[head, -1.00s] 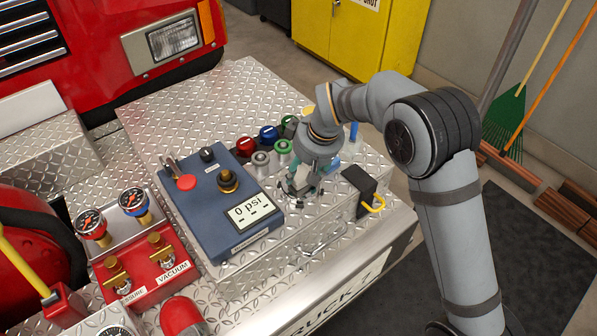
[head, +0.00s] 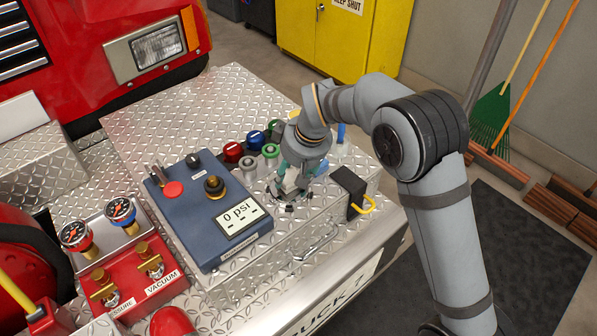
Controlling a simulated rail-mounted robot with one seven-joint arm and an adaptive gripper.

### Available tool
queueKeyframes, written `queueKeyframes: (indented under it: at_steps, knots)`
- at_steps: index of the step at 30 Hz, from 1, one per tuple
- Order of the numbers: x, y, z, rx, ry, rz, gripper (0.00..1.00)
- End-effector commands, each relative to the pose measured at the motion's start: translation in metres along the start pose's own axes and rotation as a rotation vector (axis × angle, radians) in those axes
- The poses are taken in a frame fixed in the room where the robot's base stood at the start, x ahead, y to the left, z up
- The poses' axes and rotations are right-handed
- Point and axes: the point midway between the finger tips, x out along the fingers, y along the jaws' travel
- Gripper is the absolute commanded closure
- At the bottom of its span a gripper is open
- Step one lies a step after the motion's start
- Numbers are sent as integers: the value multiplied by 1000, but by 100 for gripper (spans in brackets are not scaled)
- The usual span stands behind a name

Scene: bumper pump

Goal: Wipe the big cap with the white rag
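My gripper (head: 290,192) points down at the diamond-plate bumper top, just right of the blue control panel (head: 207,215). A small whitish patch shows between its fingers; it may be the white rag, but I cannot tell. The fingertips are too small and shaded to show whether they are open or shut. Dark shapes lie at the plate right under the fingertips, perhaps part of a cap, largely hidden by the gripper. Smaller coloured caps stand behind and left of it: a red cap (head: 232,152), a blue cap (head: 256,139) and a green cap (head: 271,151). I cannot single out the big cap.
A black box with a yellow handle (head: 351,190) stands close right of my gripper. A metal grab handle (head: 316,242) is in front. The panel carries a red button (head: 173,190) and a "0 psi" display (head: 238,220). Gauges (head: 120,211) stand at left. A yellow cabinet (head: 340,38) is behind.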

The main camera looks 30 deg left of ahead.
Motion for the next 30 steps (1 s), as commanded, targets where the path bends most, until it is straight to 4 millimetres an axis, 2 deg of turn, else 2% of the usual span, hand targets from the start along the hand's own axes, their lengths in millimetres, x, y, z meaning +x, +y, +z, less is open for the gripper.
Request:
queueKeyframes:
  at_steps: [7,18,30]
  knots:
    - [2,-11,3,0,-7,-4,79]
    - [0,-41,2,-1,-6,-3,79]
    - [-2,-43,1,1,-4,-2,80]
